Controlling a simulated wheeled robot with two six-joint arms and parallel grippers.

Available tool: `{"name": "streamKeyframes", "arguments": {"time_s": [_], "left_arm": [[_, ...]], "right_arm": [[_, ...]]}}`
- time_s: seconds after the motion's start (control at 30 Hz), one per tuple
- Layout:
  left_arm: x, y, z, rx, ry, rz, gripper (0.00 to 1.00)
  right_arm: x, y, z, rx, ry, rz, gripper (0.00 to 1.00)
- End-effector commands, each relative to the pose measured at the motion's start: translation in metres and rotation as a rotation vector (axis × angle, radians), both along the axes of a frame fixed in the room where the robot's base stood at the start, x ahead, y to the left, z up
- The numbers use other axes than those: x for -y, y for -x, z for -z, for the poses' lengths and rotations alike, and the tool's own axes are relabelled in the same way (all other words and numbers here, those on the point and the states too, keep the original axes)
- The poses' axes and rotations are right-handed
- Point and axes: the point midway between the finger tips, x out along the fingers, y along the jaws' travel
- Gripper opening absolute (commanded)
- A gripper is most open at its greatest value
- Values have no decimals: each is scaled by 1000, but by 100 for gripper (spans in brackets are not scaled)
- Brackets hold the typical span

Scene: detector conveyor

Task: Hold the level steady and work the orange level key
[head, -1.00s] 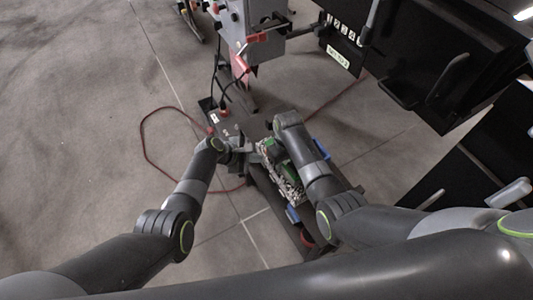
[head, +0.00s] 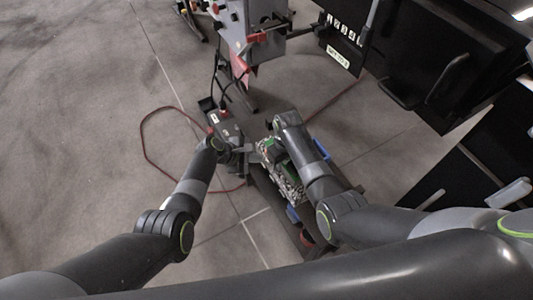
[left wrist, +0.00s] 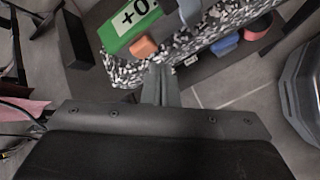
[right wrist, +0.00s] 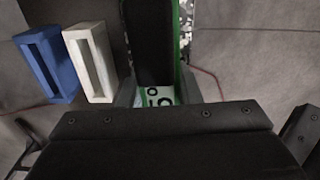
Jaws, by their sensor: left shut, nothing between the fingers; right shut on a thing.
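The level is a black-and-white speckled body with a green block on it, seen in the head view (head: 291,186) and in the left wrist view (left wrist: 205,32). The green block (left wrist: 128,20) carries a white "+0." label. The orange level key (left wrist: 143,47) sits at the block's lower corner, against the speckled body. My left gripper (left wrist: 160,70) is shut and empty, its fingertips just below and right of the key; I cannot tell if they touch it. My right gripper (right wrist: 158,88) is shut on a black-and-green part of the level, with a numbered label between the fingers.
A blue block (right wrist: 48,66) and a white block (right wrist: 90,62) stand left of the right gripper. A grey machine (head: 255,40) stands beyond, with black cabinets (head: 430,60) to its right. A red cable (head: 143,140) loops over the open floor at left.

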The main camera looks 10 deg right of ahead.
Motion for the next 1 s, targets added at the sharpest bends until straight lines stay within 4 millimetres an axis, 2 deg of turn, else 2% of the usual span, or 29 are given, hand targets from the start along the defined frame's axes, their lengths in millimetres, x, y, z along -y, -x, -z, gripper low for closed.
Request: {"name": "streamKeyframes", "arguments": {"time_s": [1.0], "left_arm": [[10,-4,0,0,1,0,0]], "right_arm": [[1,1,2,-3,1,1,0]]}}
